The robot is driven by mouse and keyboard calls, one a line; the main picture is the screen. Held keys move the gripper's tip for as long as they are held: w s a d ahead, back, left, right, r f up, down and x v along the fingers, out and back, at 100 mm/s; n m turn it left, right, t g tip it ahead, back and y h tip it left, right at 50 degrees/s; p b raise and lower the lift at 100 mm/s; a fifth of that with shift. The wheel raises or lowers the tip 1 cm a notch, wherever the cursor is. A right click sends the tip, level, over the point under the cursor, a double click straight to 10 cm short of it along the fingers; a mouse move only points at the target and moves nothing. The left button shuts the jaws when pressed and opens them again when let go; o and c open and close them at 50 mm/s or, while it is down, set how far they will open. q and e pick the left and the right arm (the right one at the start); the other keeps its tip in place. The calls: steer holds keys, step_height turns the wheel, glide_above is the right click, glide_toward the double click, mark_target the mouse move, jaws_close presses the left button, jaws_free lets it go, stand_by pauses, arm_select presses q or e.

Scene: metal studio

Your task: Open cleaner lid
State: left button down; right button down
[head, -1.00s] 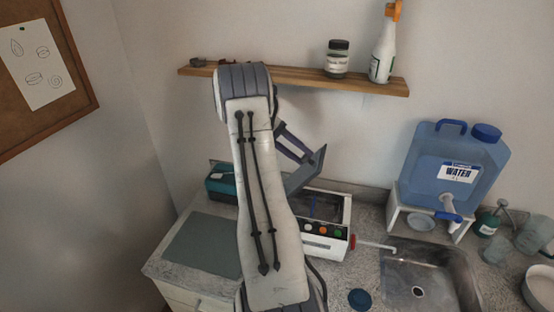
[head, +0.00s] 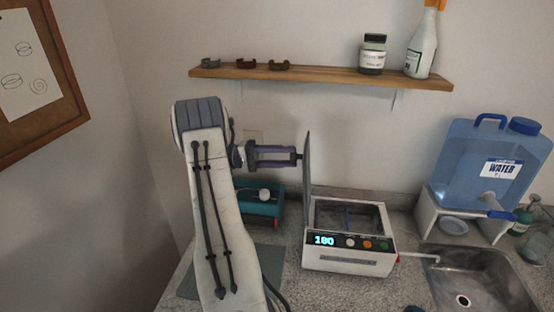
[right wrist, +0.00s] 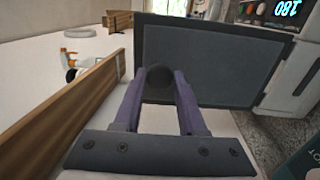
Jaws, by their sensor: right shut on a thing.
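The cleaner (head: 348,262) is a white box on the counter with a lit "180" display and several round buttons. Its grey lid (head: 307,185) stands about upright at the box's left side, and the basin opening (head: 350,213) shows. My right gripper (head: 298,157) reaches in from the left and is shut on the lid's dark knob. In the right wrist view the purple fingers (right wrist: 160,92) close around the knob (right wrist: 159,76), with the lid's flat panel (right wrist: 215,65) behind. My left gripper is not in view.
A wooden shelf (head: 320,77) above holds a jar (head: 372,56), a spray bottle (head: 420,48) and small cuff-like pieces. A teal box (head: 255,205) stands left of the cleaner. A blue water jug (head: 490,165) and a sink (head: 480,280) are at right.

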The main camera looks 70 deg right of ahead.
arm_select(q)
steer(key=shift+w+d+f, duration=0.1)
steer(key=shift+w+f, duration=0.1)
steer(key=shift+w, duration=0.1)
arm_select(e)
steer(key=shift+w+f, duration=0.15)
steer(key=shift+w, duration=0.1)
steer(key=shift+w+a, duration=0.1)
steer(key=shift+w, duration=0.05)
steer(key=shift+c, duration=2.3)
jaws_free()
